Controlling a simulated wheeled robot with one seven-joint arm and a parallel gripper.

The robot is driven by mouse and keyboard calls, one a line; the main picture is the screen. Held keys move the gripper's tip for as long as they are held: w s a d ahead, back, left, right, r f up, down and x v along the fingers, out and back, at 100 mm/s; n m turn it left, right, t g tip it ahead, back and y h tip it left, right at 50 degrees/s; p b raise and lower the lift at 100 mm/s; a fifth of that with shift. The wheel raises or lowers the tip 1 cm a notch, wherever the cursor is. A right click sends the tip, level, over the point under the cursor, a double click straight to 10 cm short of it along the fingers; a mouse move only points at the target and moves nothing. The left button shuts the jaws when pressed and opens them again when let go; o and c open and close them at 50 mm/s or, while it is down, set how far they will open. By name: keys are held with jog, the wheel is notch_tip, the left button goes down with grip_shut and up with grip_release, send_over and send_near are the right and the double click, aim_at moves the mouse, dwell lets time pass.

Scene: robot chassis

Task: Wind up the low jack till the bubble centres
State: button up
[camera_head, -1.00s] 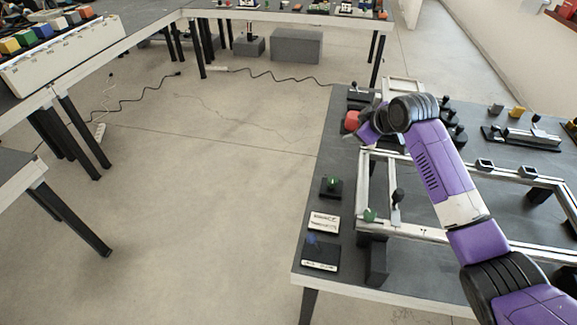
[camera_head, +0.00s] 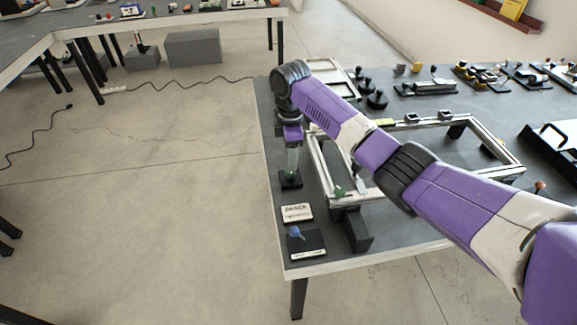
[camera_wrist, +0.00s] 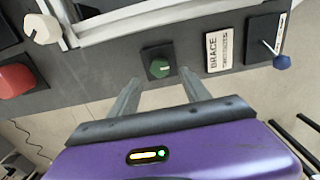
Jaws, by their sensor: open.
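A pale rectangular frame (camera_head: 416,193) stands on dark supports to the right. Another green piece (camera_head: 340,192) sits at its near left corner. I cannot make out a bubble, nor tell which piece is the low jack.
A card reading BRACE (camera_wrist: 219,50) lies beside the green knob. Past it is a blue-tipped lever on a dark base (camera_head: 306,245). The wrist view also shows a red knob (camera_wrist: 15,78) and a pale knob (camera_wrist: 42,28). Open floor lies left of the table.

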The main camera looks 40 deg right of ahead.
jog(key=shift+f, duration=2.75)
grip_shut()
